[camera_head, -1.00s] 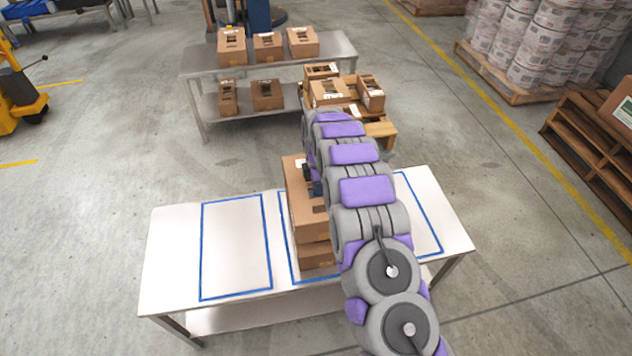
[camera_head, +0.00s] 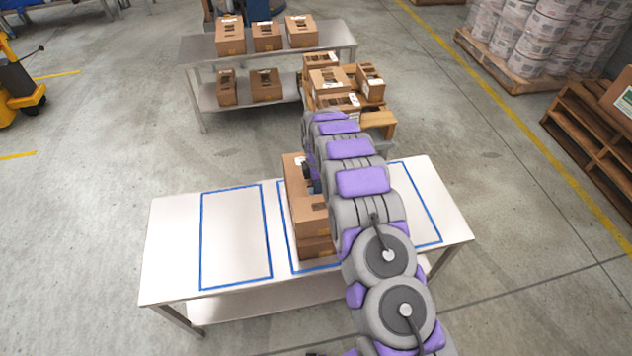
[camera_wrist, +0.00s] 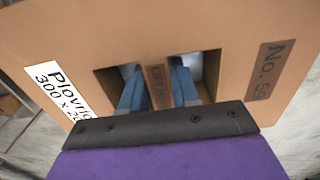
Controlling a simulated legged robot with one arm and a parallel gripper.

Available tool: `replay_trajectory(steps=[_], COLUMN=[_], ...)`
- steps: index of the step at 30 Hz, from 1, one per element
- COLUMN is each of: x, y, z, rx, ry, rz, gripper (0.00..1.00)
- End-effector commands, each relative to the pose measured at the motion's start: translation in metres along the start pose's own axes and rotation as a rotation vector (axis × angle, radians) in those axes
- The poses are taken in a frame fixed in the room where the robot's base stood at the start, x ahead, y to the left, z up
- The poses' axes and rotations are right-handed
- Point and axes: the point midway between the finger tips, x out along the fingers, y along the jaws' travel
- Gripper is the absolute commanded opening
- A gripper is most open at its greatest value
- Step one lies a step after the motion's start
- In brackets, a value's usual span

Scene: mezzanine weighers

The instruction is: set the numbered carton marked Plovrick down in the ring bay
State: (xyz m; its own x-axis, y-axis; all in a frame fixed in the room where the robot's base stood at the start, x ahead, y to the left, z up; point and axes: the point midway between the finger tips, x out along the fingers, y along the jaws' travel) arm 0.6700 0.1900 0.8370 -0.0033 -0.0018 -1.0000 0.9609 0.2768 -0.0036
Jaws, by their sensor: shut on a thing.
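The Plovrick carton (camera_wrist: 215,28) fills the wrist view, with a white Plovrick label and a brown patch reading No. 59. My gripper (camera_wrist: 156,70) is shut on it, its blue fingers reaching into the two hand holes. In the head view the held carton (camera_head: 311,216) shows left of my arm, above another brown carton (camera_head: 318,246) in the middle blue outline. I cannot tell whether the two touch. My arm hides its right side and most of my gripper. The white table (camera_head: 170,240) has several blue-outlined bays; no ring mark is visible, so I cannot tell which is the ring bay.
The left bay (camera_head: 235,240) is empty. The right bay (camera_head: 425,215) is partly hidden by my arm. Behind stand a grey shelf table (camera_head: 345,42) with several cartons and a wooden pallet (camera_head: 380,120) with more.

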Motion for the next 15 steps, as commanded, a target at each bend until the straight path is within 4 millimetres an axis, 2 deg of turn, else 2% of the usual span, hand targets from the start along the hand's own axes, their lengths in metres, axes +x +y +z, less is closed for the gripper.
replay_trajectory(steps=[12, 13, 15], x=[0.0021, 0.0023, 0.002], y=[0.0005, 0.0005, 0.0006], z=[-0.0004, -0.0005, -0.0005], rx=[0.0, 0.0, 0.0], ry=[-0.001, -0.001, -0.001], rz=[0.001, 0.001, 0.001], gripper=[0.0, 0.31, 0.38])
